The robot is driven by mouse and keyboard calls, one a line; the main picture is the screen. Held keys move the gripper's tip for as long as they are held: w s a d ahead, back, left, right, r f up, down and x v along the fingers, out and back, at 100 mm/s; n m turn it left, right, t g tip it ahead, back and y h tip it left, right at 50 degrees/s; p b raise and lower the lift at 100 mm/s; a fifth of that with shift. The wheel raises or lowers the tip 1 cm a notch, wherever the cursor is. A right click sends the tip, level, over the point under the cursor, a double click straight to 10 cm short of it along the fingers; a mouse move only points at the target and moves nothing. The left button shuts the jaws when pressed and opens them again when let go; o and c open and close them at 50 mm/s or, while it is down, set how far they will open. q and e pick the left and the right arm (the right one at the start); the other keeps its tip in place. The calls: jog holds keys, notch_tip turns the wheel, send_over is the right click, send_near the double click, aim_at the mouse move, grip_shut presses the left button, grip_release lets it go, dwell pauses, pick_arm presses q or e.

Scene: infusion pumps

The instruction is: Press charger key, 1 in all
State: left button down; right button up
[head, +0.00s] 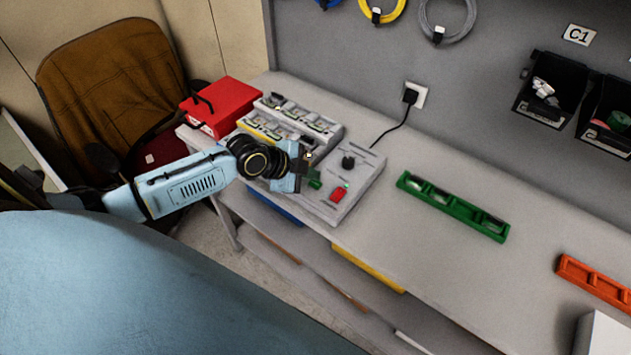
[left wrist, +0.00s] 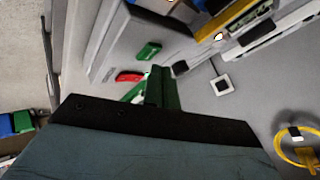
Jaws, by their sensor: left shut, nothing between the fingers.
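The charger (head: 358,190) is a grey box on the bench with a black knob (head: 348,162), a red key (head: 338,194) and a green key (head: 314,183). The left wrist view also shows the red key (left wrist: 130,76) and green key (left wrist: 148,51) beyond my fingers. My left gripper (head: 304,176) is at the charger's left side, close to the green key in the head view. Its fingers (left wrist: 162,88) are shut and empty. Whether they touch the panel cannot be told. My right gripper is not in view.
A grey rack (head: 318,126) with several devices and a red case (head: 222,106) stand behind my left arm. A black plug sits in the wall socket (head: 420,95). A green tray (head: 452,206) and an orange tray (head: 594,280) lie right, with clear bench between.

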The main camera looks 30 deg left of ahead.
aim_at(311, 185)
pick_arm(q)
jog(key=shift+r, duration=0.1)
notch_tip(311, 185, up, 5)
jog(key=p, duration=0.4)
jog(key=shift+p, duration=0.3)
dwell(0.4)
